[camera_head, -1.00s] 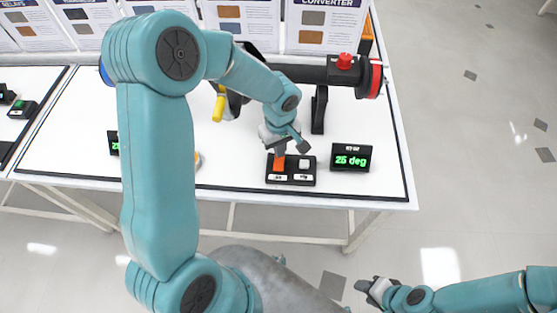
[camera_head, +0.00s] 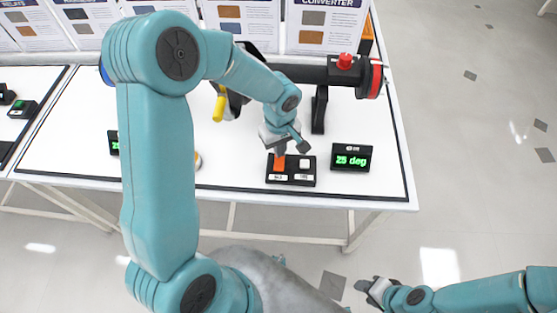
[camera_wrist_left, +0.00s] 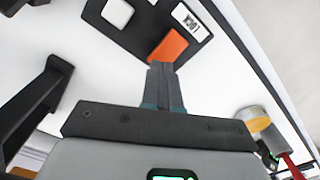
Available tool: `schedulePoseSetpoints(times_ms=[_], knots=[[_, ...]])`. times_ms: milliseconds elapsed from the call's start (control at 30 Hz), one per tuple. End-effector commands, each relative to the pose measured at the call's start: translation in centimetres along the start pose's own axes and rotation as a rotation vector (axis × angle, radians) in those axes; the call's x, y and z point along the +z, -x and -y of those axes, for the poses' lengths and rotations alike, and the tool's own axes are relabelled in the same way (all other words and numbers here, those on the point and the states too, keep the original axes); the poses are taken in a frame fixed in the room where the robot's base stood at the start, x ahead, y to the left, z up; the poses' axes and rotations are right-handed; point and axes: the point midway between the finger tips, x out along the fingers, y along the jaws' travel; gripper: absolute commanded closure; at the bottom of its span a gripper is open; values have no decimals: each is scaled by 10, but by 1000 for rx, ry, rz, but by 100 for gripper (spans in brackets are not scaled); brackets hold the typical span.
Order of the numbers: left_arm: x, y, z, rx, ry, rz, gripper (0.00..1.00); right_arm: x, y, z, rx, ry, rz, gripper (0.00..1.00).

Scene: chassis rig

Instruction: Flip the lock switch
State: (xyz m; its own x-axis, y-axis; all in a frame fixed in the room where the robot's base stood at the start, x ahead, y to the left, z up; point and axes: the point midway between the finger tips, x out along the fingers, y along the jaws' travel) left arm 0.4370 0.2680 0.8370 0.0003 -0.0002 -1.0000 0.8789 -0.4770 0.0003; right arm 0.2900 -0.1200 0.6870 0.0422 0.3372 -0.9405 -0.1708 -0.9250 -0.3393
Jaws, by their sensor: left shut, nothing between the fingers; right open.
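The black switch box (camera_head: 305,180) lies flat near the front edge of the table. It carries an orange switch (camera_head: 279,166) on its left and a white switch (camera_head: 304,164) on its right. In the left wrist view the label beside the orange switch (camera_wrist_left: 172,46) reads LOCK. My left gripper (camera_head: 280,151) points down at the orange switch, shut and empty. In the left wrist view its fingertips (camera_wrist_left: 160,67) are at the edge of the orange switch; I cannot tell whether they touch. My right gripper (camera_head: 368,291) is open, low in front of the table, away from the box.
A display (camera_head: 351,158) reading 25 deg stands right of the box. A dark horizontal tube (camera_head: 310,74) with a red button (camera_head: 344,61) and red end ring runs behind my left gripper on a black stand (camera_head: 318,112). A yellow handle (camera_head: 219,107) hangs to the left.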

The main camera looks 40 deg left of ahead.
Motion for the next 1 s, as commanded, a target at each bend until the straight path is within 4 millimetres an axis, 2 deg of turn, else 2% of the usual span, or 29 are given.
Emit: schedulePoseSetpoints(times_ms=[1000], knots=[[0,-14,0,0,0,0,100,0,-15,-5,0,0,0,57]])
